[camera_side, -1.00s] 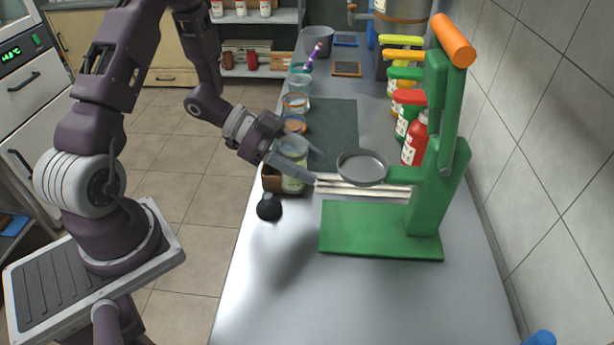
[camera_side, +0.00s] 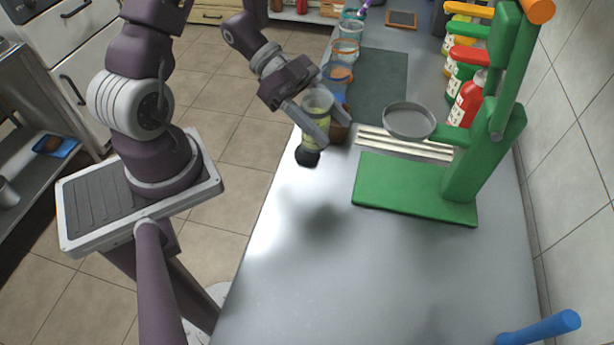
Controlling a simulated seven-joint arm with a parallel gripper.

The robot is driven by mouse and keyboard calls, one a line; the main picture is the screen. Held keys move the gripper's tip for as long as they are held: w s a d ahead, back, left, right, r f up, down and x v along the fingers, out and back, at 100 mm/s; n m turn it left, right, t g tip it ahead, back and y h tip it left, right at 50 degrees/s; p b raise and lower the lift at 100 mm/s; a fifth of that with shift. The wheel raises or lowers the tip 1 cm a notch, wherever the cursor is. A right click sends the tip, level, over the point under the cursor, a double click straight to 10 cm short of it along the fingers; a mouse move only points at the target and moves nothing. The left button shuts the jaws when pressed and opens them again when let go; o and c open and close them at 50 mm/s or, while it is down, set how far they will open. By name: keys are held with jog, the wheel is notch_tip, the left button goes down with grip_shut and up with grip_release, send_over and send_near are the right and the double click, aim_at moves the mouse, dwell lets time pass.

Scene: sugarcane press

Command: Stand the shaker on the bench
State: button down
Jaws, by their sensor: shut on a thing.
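The shaker looks close to upright. I cannot tell whether its base touches the bench (camera_side: 300,270); its lower part is partly hidden by the fingers. A black round-ended thing (camera_side: 307,157) shows just below it.
A green press (camera_side: 415,190) with a grey round pan (camera_side: 409,120) stands to the right, pale sticks (camera_side: 400,142) behind its base. A brown box (camera_side: 340,125) is beside the shaker. Jars (camera_side: 338,73) and bottles (camera_side: 468,98) stand farther back.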

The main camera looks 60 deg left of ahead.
jog(key=shift+m+g+h, duration=0.3)
jog(key=shift+m+g, duration=0.4)
jog(key=shift+g, duration=0.1)
jog(key=s+f, duration=0.1)
jog(key=f, duration=0.2)
jog(key=s+f, duration=0.1)
jog(key=f, duration=0.3)
jog(key=s+d+f, duration=0.1)
jog(key=f, duration=0.3)
jog(key=shift+s+f, duration=0.15)
jog(key=shift+s, duration=0.2)
jog(key=shift+f, duration=0.15)
jog(key=c, duration=0.6)
grip_release()
